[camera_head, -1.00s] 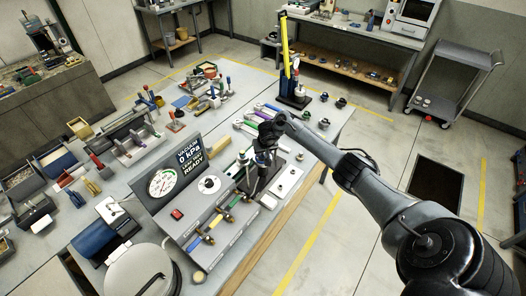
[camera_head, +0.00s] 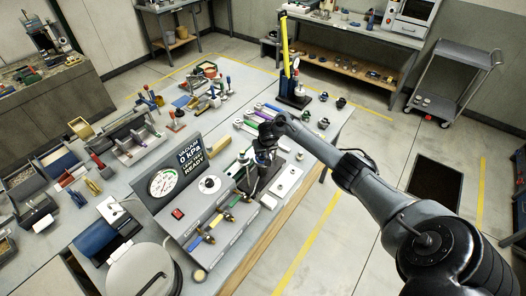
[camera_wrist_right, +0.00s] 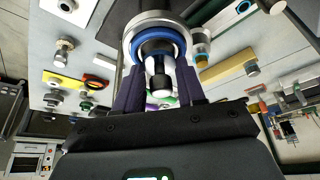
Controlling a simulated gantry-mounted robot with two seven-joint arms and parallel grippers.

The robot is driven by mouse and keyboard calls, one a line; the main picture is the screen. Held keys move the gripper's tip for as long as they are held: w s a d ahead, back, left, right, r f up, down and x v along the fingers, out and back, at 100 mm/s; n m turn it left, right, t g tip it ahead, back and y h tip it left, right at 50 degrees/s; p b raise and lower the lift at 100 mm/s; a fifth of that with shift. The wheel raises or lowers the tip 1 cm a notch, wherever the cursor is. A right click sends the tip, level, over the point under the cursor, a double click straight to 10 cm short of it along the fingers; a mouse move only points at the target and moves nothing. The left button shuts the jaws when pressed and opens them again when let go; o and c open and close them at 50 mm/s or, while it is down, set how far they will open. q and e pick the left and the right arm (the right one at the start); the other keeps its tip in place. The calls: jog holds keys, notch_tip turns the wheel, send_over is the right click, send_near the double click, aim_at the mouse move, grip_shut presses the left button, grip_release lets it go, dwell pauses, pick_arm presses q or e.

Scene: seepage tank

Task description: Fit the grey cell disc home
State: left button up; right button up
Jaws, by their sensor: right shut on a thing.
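My right gripper (camera_head: 264,146) is over the upright metal cell stand (camera_head: 256,178) beside the control box, partly hiding it. In the right wrist view the gripper (camera_wrist_right: 158,80) has its two dark fingers closed around a round piece with a grey-silver rim and a blue ring (camera_wrist_right: 156,36). A short black-capped stem (camera_wrist_right: 160,84) shows between the fingers. This held piece looks like the grey cell disc, but the fingers hide part of it. I cannot tell whether it touches the stand. My left gripper is not in view.
The control box (camera_head: 226,226) with its gauge panel (camera_head: 168,178) reading 0 kPa and READY stands just left of the stand. Coloured bars (camera_head: 262,118) and a yellow upright post (camera_head: 285,45) are behind.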

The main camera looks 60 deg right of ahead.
pick_arm(q)
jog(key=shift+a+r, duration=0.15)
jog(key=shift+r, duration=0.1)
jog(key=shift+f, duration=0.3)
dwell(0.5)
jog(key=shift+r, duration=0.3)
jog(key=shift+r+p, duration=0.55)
jog(key=shift+p, duration=0.2)
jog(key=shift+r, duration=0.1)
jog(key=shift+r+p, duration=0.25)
jog(key=shift+p, duration=0.05)
dwell(0.8)
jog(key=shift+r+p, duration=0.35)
jog(key=shift+p, duration=0.05)
